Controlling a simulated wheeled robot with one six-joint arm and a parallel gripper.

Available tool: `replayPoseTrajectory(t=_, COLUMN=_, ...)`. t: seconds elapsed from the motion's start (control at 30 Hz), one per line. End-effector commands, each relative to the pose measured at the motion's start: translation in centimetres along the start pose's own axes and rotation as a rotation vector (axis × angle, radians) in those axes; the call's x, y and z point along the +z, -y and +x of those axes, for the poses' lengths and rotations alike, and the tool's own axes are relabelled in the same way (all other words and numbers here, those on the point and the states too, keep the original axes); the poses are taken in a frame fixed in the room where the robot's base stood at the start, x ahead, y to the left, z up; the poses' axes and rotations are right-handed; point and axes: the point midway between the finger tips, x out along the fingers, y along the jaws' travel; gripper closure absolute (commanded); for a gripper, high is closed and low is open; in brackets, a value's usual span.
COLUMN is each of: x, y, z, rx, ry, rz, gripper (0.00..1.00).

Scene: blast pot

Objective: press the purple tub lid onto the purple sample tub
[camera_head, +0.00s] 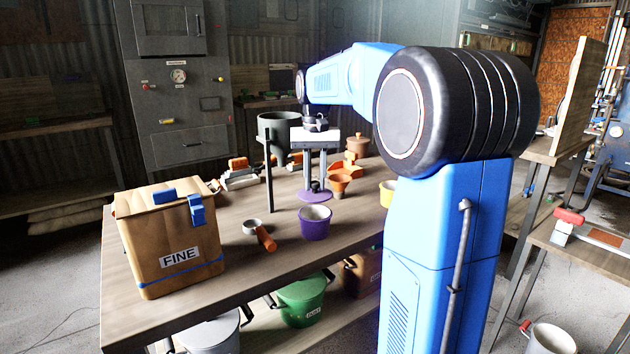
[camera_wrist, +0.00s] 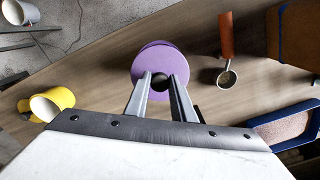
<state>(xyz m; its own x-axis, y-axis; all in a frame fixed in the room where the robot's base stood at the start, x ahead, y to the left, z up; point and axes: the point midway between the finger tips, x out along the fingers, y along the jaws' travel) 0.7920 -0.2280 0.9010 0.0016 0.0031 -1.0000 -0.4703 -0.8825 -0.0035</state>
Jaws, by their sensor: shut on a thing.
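The purple tub lid (camera_head: 315,196) is a flat disc with a black knob (camera_wrist: 160,82). My gripper (camera_head: 315,184) is shut on the knob and holds the lid level above the bench. In the wrist view the lid (camera_wrist: 150,62) fills the space beyond the fingertips. The purple sample tub (camera_head: 314,226) stands upright on the bench, its open top and pale inside showing below the lid in the head view. Lid and tub appear apart. In the wrist view the tub is mostly or fully hidden behind the lid, so their exact alignment is hard to tell.
A scoop with an orange handle (camera_head: 266,238) lies left of the tub. A dark upright post (camera_head: 268,175) stands behind left.

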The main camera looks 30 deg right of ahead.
Motion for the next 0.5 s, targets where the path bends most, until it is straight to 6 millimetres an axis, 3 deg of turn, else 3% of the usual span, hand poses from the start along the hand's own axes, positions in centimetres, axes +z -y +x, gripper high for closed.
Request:
replayPoseTrajectory(t=0.27, x=0.1, y=0.0, z=0.4, rx=0.004, ry=0.001, rz=0.000, gripper=0.97)
replayPoseTrajectory(t=0.5, x=0.1, y=0.0, z=2.0, rx=0.004, ry=0.002, rz=0.000, gripper=0.97)
